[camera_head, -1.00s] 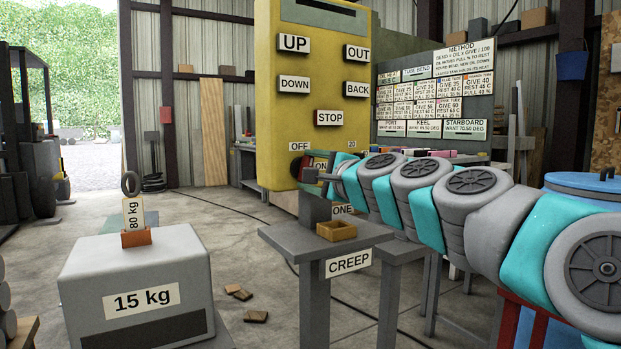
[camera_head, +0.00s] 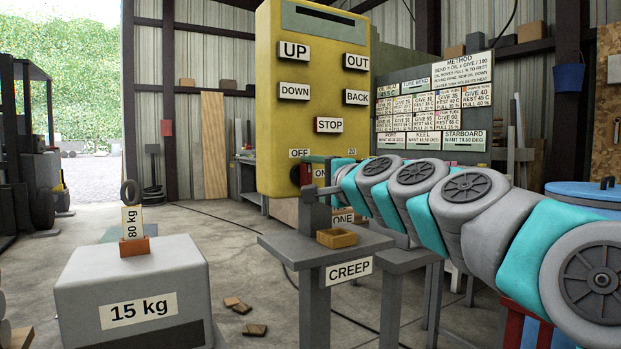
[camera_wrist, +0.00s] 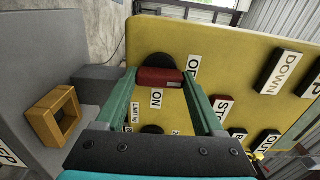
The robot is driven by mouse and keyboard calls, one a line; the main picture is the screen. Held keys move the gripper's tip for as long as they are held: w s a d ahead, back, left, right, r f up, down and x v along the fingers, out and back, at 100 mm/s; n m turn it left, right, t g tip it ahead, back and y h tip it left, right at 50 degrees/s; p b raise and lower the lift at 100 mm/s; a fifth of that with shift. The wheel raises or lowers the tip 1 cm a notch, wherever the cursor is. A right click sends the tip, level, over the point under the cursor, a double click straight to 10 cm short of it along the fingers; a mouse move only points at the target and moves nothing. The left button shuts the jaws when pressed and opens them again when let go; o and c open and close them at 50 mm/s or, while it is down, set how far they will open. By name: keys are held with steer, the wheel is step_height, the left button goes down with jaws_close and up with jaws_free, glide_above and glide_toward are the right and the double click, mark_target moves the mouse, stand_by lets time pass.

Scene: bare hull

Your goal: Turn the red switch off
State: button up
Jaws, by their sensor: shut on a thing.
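The red switch (camera_wrist: 160,78) is a short red handle on a round black base on the yellow panel (camera_head: 270,110). In the wrist view my gripper (camera_wrist: 159,80) has its two green fingers on either side of the handle and is shut on it. The OFF label (camera_wrist: 193,68) and the ON label (camera_wrist: 156,98) are beside the switch in that view. In the head view the OFF label is above the switch and the ON label is to its right. My gripper (camera_head: 312,168) partly hides the switch there, so its exact angle is hard to tell.
A grey stand marked CREEP (camera_head: 348,270) with a small yellow tray (camera_head: 337,238) stands below my arm. A grey 15 kg block (camera_head: 135,285) is at front left. STOP (camera_head: 329,125) and other labels are above the switch. Floor between block and stand is mostly clear.

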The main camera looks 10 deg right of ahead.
steer(key=o, duration=1.4)
steer(key=shift+v, duration=3.9)
steer(key=shift+a, duration=0.1)
